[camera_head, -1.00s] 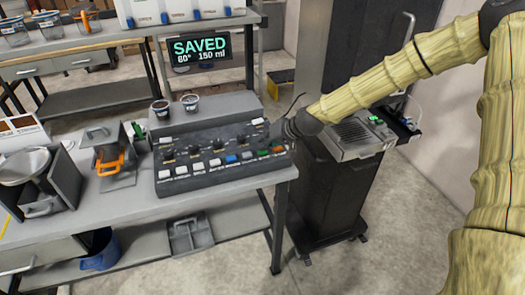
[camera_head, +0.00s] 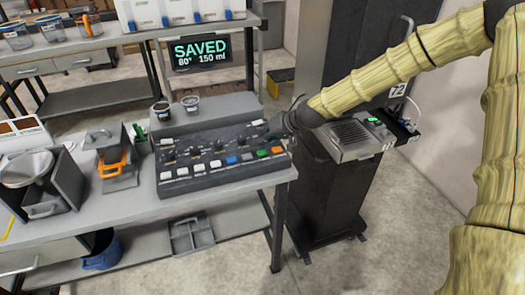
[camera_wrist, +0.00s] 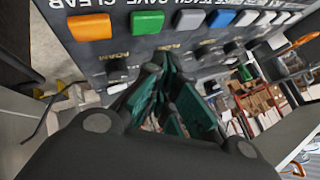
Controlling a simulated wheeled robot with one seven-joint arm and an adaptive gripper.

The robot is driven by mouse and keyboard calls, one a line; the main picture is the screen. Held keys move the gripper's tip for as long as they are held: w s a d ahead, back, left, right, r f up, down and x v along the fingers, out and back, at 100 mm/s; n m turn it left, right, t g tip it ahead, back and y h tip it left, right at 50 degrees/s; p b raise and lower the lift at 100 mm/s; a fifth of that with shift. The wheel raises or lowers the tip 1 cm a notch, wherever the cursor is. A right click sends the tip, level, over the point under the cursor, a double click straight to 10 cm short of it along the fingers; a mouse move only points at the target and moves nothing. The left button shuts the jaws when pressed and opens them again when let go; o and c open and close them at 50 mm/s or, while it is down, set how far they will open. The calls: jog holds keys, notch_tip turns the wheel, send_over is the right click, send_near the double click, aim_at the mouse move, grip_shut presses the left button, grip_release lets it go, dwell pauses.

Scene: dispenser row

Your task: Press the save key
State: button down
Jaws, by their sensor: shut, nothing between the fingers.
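The green save key (camera_head: 262,153) is in the front row of the dark control panel (camera_head: 180,186), between a grey key and the orange key (camera_head: 278,150). In the wrist view the green key (camera_wrist: 147,22) is near the top, with "SAVE" printed by it. My gripper (camera_head: 270,128) is over the panel's right end, behind the front key row. In the wrist view its dark green fingers (camera_wrist: 170,72) are shut and empty, visibly apart from the green key. The hanging display (camera_head: 200,51) reads "SAVED 80° 150 ml".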

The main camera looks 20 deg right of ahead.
aim_at(264, 151)
jog(key=shift+r+p, duration=0.8)
jog(key=shift+r, duration=0.8)
